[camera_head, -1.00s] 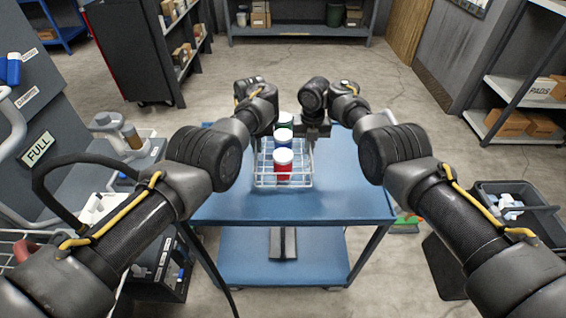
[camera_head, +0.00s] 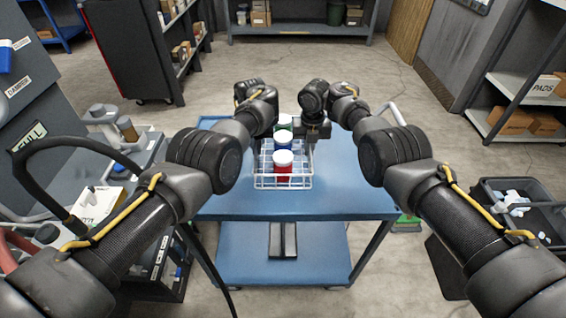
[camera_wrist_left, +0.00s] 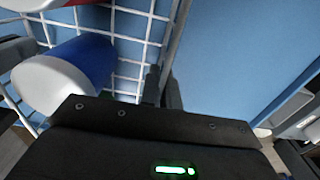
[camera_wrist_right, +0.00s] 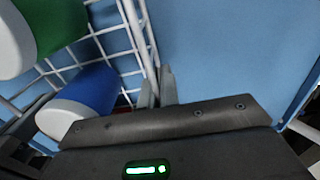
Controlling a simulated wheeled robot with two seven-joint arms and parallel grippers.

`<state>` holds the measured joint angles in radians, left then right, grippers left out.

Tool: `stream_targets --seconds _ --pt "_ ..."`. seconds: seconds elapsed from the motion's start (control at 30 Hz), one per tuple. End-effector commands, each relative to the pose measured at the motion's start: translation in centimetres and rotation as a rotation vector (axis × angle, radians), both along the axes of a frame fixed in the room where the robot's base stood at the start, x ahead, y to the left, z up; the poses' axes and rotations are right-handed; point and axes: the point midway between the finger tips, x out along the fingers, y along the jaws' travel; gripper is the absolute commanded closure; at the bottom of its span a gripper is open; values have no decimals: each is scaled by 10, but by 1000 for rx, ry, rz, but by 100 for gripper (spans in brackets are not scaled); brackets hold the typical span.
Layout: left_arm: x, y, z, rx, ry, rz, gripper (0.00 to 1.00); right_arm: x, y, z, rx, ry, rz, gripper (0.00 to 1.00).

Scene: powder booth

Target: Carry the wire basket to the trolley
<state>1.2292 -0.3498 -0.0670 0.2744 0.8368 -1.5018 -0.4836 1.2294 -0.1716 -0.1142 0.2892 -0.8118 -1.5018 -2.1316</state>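The white wire basket (camera_head: 284,183) is over the blue top of the trolley (camera_head: 350,195), holding a red jar (camera_head: 283,170), a blue jar (camera_head: 284,143) and a green jar (camera_head: 284,122) with white lids. My left gripper (camera_wrist_left: 162,92) is at the basket's left wall. Its narrow fingers are close together around the wire. My right gripper (camera_wrist_right: 157,88) is likewise shut at the opposite wall. The wrists partly hide the basket's far end in the head view. Whether its base touches the trolley top is unclear.
A grey bench or cart (camera_head: 150,150) with bottles stands close on the left. A dark bin (camera_head: 535,222) with white items is at the right. Shelving stands at the back and right. The trolley top is clear around the basket; a light handle (camera_head: 390,112) rises at its right.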

Motion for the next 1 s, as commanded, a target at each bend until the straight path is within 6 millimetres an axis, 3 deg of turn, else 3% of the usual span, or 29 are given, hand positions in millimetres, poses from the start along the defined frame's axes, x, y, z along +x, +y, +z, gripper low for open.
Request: stream_targets --seconds 0.1,0.3,0.63,0.77,1.0 --pt "1 0 -11 0 -2 -1 100 0 0 -11 0 -2 1 100" --pt "0 0 -8 0 0 0 75 0 0 -8 0 0 0 75" --pt "0 0 -4 0 -1 0 75 0 0 -8 0 0 0 75" --pt "1 0 12 1 -3 0 75 0 0 -8 0 0 0 75" --pt "1 0 63 1 -4 0 75 0 0 -8 0 0 0 75"
